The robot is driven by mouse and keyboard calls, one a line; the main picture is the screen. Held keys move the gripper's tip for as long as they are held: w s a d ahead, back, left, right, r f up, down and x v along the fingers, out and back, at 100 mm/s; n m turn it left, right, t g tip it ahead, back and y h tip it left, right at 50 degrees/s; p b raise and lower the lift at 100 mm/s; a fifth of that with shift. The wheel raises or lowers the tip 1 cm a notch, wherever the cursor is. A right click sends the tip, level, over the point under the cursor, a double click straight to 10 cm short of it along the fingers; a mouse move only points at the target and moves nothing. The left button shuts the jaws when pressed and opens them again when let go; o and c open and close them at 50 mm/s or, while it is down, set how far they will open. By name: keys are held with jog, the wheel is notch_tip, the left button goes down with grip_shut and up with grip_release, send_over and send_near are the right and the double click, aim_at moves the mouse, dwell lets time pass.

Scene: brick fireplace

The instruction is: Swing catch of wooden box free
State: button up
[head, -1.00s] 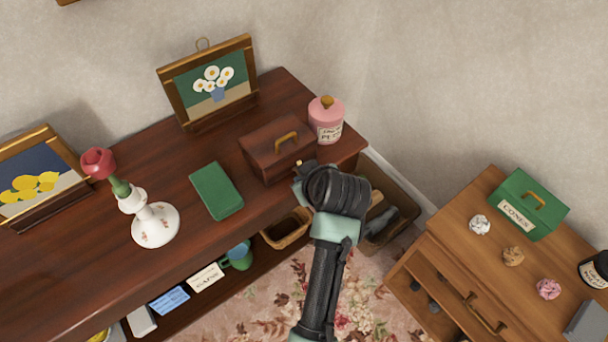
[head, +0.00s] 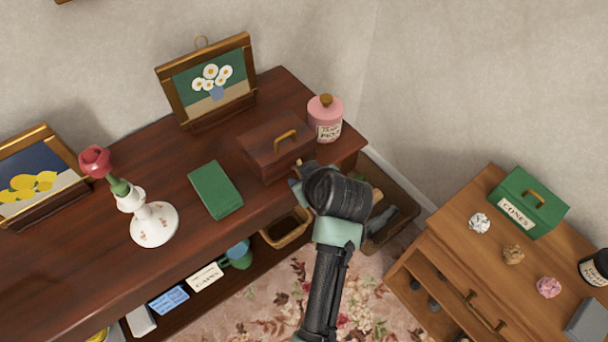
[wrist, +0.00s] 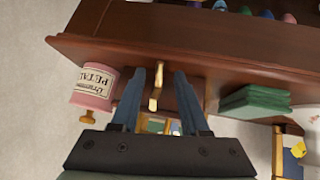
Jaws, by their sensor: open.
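The dark wooden box (head: 268,154) with a brass handle (head: 285,138) stands shut on the dark sideboard (head: 95,245). Its small brass catch (wrist: 155,88) shows on the front in the wrist view. My gripper (wrist: 160,72) is open, with one blue finger on each side of the catch. I cannot tell whether either finger touches it. In the head view my wrist hides most of the fingers and part of the box front.
A pink jar (head: 325,122) stands right of the box, close to it. A green book (head: 215,190) lies to its left, with a flower painting (head: 212,85) behind. An open bin (head: 405,215) is below the sideboard's right end. A lower cabinet (head: 455,240) stands at right.

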jog(key=p+v, duration=0.1)
jog(key=v, duration=1.2)
jog(key=shift+p, duration=0.35)
